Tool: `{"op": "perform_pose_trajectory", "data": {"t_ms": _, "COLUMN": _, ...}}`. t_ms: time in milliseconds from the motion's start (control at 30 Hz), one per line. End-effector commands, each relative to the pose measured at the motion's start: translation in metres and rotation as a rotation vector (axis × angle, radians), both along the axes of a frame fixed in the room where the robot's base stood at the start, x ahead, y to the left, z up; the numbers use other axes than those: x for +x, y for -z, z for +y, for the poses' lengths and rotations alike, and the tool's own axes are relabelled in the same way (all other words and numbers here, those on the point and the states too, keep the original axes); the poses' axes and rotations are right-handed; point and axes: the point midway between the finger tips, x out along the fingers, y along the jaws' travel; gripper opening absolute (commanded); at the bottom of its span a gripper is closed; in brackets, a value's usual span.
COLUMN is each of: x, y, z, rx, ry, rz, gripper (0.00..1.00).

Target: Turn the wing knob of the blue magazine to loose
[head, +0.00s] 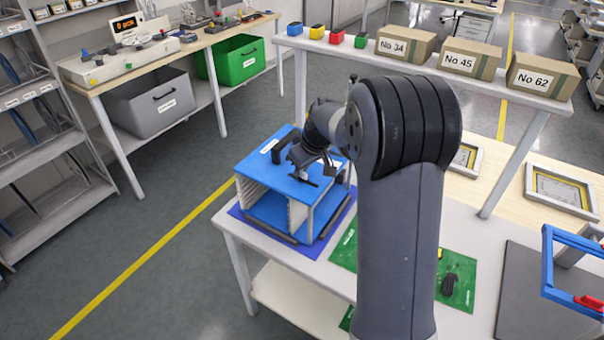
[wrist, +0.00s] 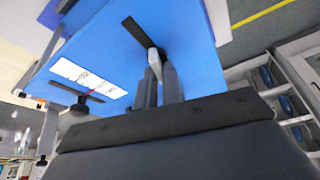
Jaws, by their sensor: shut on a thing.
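The blue magazine (head: 255,168) stands on a blue mat on the white table, its blue top plate also filling much of the wrist view (wrist: 190,30). My gripper (head: 318,163) is over the top plate, pointing down. In the wrist view its fingers (wrist: 157,75) are close together at the end of a dark bar (wrist: 135,29), which appears to be a wing of the knob. The fingers are shut on it and hide part of it. The label's words are unreadable.
Green mats (head: 458,275) lie on the table right of the magazine, partly behind my arm. A blue frame (head: 572,265) stands at the right. A shelf behind holds cardboard boxes (head: 470,58) and small coloured blocks. Floor is free at the left.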

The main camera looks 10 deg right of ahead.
Motion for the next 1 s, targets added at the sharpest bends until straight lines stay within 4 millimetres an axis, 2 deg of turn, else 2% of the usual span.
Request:
{"op": "perform_pose_trajectory", "data": {"t_ms": 400, "x": 0.0007, "y": 0.0012, "z": -0.0007, "rx": 0.0, "ry": -0.239, "rz": -0.001, "gripper": 0.0}}
{"op": "perform_pose_trajectory", "data": {"t_ms": 1000, "x": 0.0004, "y": -0.0004, "z": -0.0006, "rx": 0.0, "ry": -0.295, "rz": 0.0, "gripper": 0.0}}
